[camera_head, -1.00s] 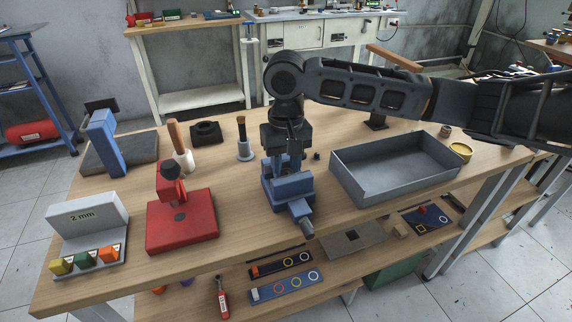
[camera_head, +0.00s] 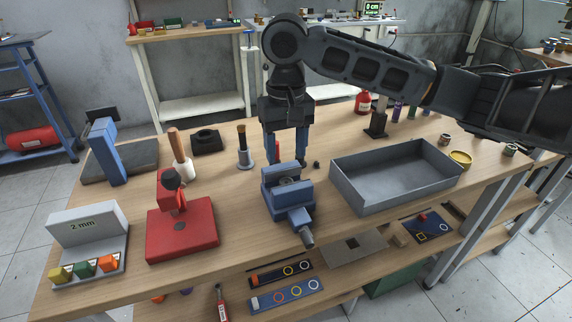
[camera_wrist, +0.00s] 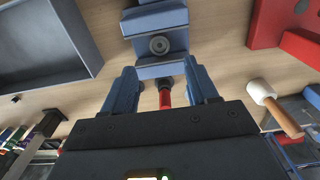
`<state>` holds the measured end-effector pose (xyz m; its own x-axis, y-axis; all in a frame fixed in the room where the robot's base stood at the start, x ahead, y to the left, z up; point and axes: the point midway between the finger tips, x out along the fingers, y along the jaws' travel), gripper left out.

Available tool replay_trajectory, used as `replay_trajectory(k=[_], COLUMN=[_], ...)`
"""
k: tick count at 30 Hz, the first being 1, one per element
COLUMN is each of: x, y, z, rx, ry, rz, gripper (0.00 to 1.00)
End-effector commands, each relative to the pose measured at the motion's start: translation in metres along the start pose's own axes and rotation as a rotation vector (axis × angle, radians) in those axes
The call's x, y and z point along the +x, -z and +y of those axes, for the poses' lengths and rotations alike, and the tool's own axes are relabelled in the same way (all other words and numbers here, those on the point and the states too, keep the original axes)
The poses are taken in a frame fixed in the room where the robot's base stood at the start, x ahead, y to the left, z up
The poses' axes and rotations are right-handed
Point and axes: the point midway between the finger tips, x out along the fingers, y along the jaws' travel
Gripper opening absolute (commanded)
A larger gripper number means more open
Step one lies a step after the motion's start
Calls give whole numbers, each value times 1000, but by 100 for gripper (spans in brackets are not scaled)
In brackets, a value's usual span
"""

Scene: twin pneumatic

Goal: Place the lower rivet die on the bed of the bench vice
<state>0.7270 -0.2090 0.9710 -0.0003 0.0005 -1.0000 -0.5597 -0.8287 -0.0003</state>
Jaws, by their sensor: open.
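The blue bench vice (camera_head: 287,203) stands on the wooden bench, and it also shows in the wrist view (camera_wrist: 150,21). A small round grey piece with a central hole, which looks like the lower rivet die (camera_wrist: 159,45), lies flat between the vice's jaws. In the head view the die (camera_head: 289,181) is small and partly hidden by the jaws. My gripper (camera_head: 287,161) is open, with its blue fingers pointing down just behind and above the vice, apart from the die. Its fingers also show in the wrist view (camera_wrist: 162,78). A red object (camera_wrist: 165,97) shows between them, beyond the fingertips.
A grey open tray (camera_head: 395,178) stands right of the vice, with a small dark piece (camera_head: 316,164) between. A red press (camera_head: 181,225) stands to the left. A mallet (camera_head: 180,155) and a wooden-handled tool (camera_head: 243,148) stand behind left.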

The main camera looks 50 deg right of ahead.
Motion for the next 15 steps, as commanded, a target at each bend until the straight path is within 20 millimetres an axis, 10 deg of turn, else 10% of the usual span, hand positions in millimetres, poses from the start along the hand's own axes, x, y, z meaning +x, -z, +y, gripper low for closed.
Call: replay_trajectory(k=[15], x=[-47], y=[0], z=[0], rx=[0], ry=[0], rz=[0], gripper=[58])
